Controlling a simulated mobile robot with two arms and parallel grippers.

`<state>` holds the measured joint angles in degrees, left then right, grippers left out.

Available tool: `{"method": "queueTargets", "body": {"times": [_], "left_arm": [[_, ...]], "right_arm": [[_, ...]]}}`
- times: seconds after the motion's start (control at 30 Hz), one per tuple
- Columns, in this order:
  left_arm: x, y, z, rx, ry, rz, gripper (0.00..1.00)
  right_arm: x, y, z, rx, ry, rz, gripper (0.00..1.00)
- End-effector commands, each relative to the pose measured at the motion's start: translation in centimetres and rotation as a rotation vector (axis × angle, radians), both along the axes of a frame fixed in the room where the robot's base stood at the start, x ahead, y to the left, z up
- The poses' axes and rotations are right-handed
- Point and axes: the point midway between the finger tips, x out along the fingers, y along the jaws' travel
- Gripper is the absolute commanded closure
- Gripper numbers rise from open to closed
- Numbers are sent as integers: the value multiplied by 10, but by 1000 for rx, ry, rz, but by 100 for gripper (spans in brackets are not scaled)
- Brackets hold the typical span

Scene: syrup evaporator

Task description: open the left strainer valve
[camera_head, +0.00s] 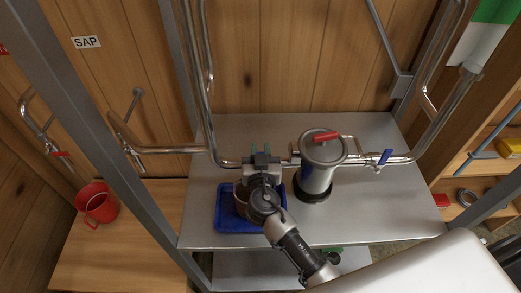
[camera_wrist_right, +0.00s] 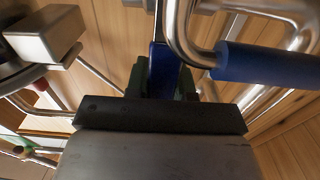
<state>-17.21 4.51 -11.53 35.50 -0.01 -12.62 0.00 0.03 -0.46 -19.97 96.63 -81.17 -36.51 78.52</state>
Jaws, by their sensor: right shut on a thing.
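The steel strainer canister (camera_head: 317,172) with a red lid handle (camera_head: 326,137) stands on the metal table in the pipe run. My right gripper (camera_head: 260,149) is just left of it, at the pipe, and hides the left valve in the head view. In the right wrist view the green fingertips (camera_wrist_right: 162,82) are shut on a narrow blue lever (camera_wrist_right: 159,66), seemingly the left valve's handle. Its angle to the pipe is hard to tell. The right valve's blue lever (camera_head: 385,157) shows on the pipe right of the canister. My left gripper is out of view.
A blue tray (camera_head: 228,221) with a round vessel in it lies below my right gripper. A red jug (camera_head: 97,204) stands on the wooden bench at left. Metal posts and pipes frame the table (camera_head: 385,215); its right part is clear.

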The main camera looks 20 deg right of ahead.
Motion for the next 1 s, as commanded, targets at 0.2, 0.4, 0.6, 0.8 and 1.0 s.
{"method": "queueTargets", "body": {"times": [0.2,0.4,0.6,0.8,1.0], "left_arm": [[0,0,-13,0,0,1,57],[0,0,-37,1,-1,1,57],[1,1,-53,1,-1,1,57],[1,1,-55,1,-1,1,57],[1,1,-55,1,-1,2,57]], "right_arm": [[2,6,-5,-60,17,0,100],[6,20,-9,-240,68,0,100],[9,32,-12,-409,118,1,100],[10,36,-11,-476,139,2,100],[10,36,-10,-477,139,2,100]]}}
